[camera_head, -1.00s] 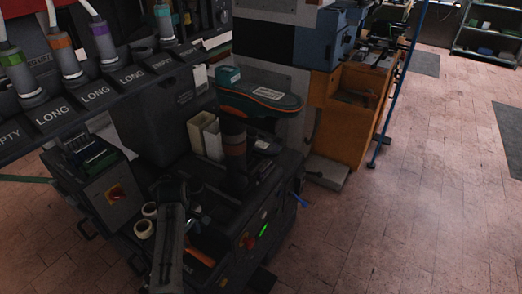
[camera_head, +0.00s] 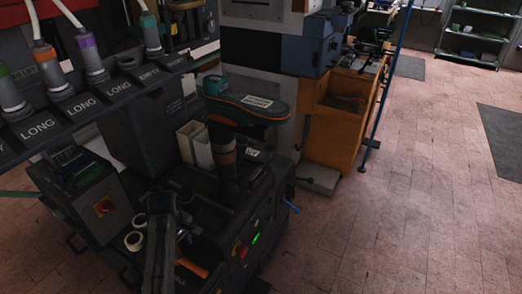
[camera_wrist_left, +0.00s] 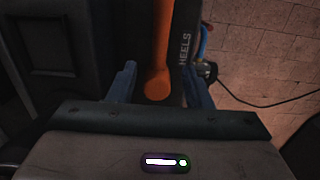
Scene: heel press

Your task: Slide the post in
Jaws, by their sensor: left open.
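A dark upright cylinder with a brown band (camera_head: 222,158), which may be the post, stands on the black machine (camera_head: 108,208). Its lower end is hidden. A shoe-sole shape with a white label (camera_head: 248,106) is above and behind it. My left arm comes up from the bottom, and its gripper (camera_head: 160,202) is over the machine's front, left of the cylinder. In the left wrist view that gripper (camera_wrist_left: 160,84) is open. An orange rod with a round end (camera_wrist_left: 157,86) shows between its fingers; I cannot tell whether they touch it. My right gripper is out of view.
A rack with LONG labels (camera_head: 82,107) and colour-banded tubes (camera_head: 88,62) overhangs at upper left. Pale upright boxes (camera_head: 195,146) stand beside the cylinder. Tape rolls (camera_head: 135,240) and an orange handle (camera_head: 192,268) lie near my arm. The floor at right is open.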

